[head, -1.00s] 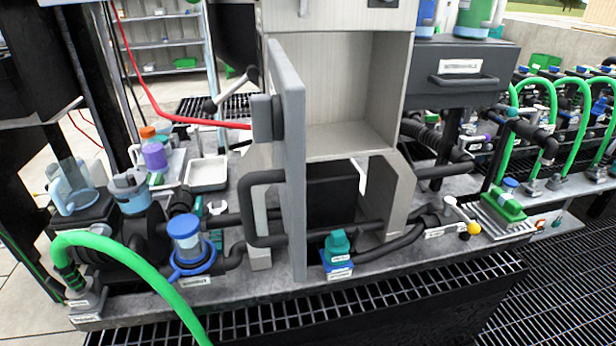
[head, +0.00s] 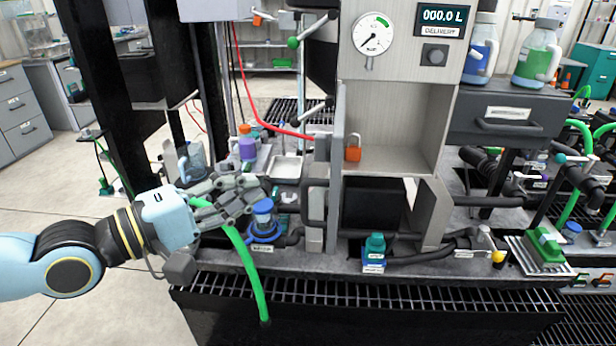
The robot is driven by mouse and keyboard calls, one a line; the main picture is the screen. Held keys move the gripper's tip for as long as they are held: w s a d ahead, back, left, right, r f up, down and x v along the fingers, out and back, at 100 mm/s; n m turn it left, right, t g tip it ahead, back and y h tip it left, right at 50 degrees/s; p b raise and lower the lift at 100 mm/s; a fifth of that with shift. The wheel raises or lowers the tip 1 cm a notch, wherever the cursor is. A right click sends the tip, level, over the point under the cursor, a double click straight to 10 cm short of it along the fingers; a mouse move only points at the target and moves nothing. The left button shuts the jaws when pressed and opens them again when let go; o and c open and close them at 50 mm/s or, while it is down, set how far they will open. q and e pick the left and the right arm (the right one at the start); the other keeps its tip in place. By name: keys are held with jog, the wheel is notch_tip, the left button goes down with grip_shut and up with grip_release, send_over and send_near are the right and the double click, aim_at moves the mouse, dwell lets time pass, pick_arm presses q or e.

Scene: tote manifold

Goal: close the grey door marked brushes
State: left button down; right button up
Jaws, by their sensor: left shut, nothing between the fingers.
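The grey door (head: 337,165) stands wide open, seen nearly edge-on, at the left side of the pale cabinet. Its face and any marking are hidden from this angle. A dark bar handle shows at its left side. The cabinet's opening (head: 395,120) is uncovered, and an orange padlock (head: 353,148) shows inside near the door. My left gripper (head: 250,196) is shut and empty, to the left of the door and apart from it, by the blue-lidded clear jar. My right gripper is not in view.
A green hose (head: 246,265) hangs down by my left gripper. A blue-lidded jar (head: 262,214) and a white tray (head: 286,167) stand left of the door. A dark drawer (head: 508,120) is at the right.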

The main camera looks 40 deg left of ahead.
aim_at(324, 162)
pick_arm(q)
jog(key=w+d+b, duration=0.5)
jog(key=w, duration=0.3)
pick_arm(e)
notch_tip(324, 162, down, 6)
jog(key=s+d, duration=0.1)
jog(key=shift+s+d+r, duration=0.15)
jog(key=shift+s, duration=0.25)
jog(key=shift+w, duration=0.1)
